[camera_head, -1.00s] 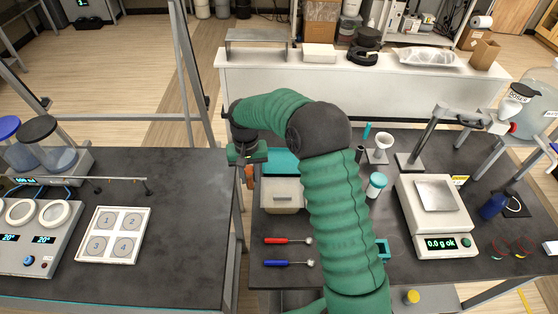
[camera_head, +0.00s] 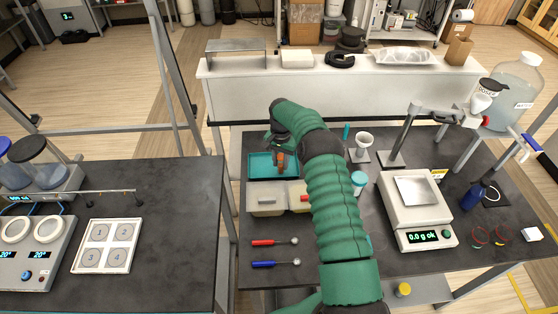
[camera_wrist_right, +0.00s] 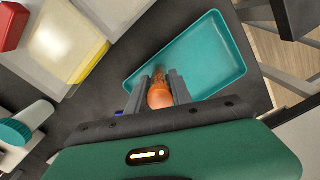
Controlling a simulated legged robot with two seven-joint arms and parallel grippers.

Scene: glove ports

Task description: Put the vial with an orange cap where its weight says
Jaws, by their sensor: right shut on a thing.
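My right gripper (camera_wrist_right: 160,95) is shut on the orange-capped vial (camera_wrist_right: 161,93), held between its two fingers in the right wrist view. In the head view the right gripper (camera_head: 281,154) hangs at the teal tray (camera_head: 259,160), with the orange of the vial (camera_head: 281,166) under it. The teal tray (camera_wrist_right: 215,60) lies just beyond the vial in the wrist view; I cannot tell whether they touch. The scale (camera_head: 418,212) stands at the right with an empty pan and reads 0.0 g ok. My left gripper is out of view.
A pale bin (camera_head: 266,207) stands in front of the tray. Red (camera_head: 268,242) and blue (camera_head: 270,264) handled spoons lie nearer. A white pad with numbered circles (camera_head: 105,246) is on the left table. A teal-capped jar (camera_head: 358,180) and funnel stand (camera_head: 362,148) are right of my arm.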

